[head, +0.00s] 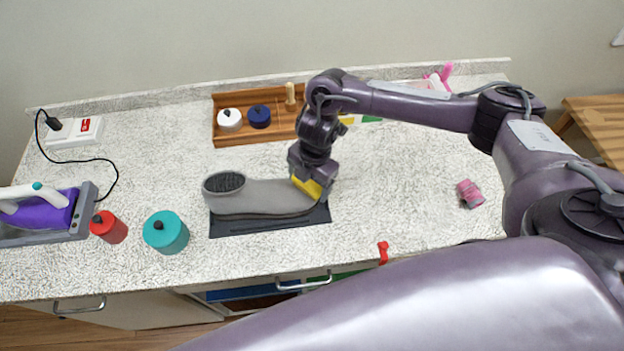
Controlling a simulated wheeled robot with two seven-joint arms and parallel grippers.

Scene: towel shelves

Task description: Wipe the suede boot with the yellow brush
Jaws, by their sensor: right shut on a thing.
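A grey suede boot (255,196) lies on a dark mat (240,227) in the middle of the counter, its dark opening to the left. My right gripper (312,184) is shut on the yellow brush (307,187), at the right end of the boot. The brush appears to touch the boot there; the gripper hides part of the brush and of the boot's toe. My left gripper is not in view.
A wooden tray (231,140) with white and blue pots stands behind the boot. A teal pot (166,233), a red bottle (109,227) and a purple iron (45,212) stand at left. A pink item (469,193) lies right. The counter between mat and pink item is mostly clear.

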